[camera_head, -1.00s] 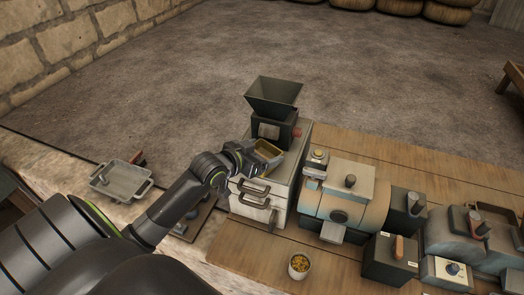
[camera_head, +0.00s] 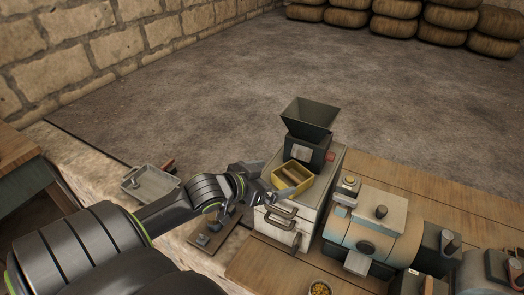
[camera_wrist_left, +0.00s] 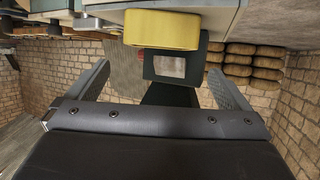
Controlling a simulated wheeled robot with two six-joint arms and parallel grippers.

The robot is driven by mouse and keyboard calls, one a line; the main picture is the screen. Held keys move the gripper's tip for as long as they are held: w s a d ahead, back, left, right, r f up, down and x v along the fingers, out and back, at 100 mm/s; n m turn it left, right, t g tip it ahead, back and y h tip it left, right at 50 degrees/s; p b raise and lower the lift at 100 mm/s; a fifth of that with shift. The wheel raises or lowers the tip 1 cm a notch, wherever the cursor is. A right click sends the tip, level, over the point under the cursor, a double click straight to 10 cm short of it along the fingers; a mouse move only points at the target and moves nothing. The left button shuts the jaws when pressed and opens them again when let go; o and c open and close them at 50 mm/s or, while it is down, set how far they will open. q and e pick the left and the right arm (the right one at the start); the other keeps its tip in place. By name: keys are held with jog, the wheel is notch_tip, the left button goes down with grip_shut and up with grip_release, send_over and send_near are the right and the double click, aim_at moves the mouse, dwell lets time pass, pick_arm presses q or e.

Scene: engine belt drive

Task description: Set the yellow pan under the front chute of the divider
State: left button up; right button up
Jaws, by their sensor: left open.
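The yellow pan (camera_head: 288,184) sits on top of the pale cabinet, close in front of the dark divider (camera_head: 312,118) with its flared hopper. It looks upright and open at the top. In the left wrist view the yellow pan (camera_wrist_left: 162,31) is beyond the fingertips, with the divider's dark body (camera_wrist_left: 178,68) and pale label beside it. My left gripper (camera_head: 266,195) is open and empty, just left of the pan; its spread fingers also show in the wrist view (camera_wrist_left: 160,80). The front chute is hard to make out behind the pan. My right gripper is out of view.
The pale cabinet (camera_head: 324,200) has dark handles on its front. A tan cylindrical machine (camera_head: 372,228) stands close to the right. A grey tray (camera_head: 150,184) lies at the left, and a cup of yellow bits (camera_head: 319,288) is at the bottom edge.

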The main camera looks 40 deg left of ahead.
pick_arm(q)
jog(key=shift+v, duration=1.65)
jog(key=s+d+f+n+g+y, duration=0.1)
jog(key=s+d+f+g+y, duration=0.1)
jog(key=s+f+g, duration=0.45)
jog(key=s+d+f+n+g+y, duration=0.1)
jog(key=s+d+f+g+y, duration=0.15)
jog(key=s+f, duration=0.75)
jog(key=s+a+f+g+b, duration=0.1)
jog(key=s+f, duration=0.1)
jog(key=f, duration=1.2)
jog(key=s+a+f+g+b, duration=0.1)
jog(key=f, duration=1.2)
jog(key=s+d+f+g+h+b, duration=0.1)
jog(key=s+f, duration=1.3)
jog(key=f, duration=0.2)
jog(key=shift+s+d, duration=0.3)
jog(key=shift+s, duration=0.05)
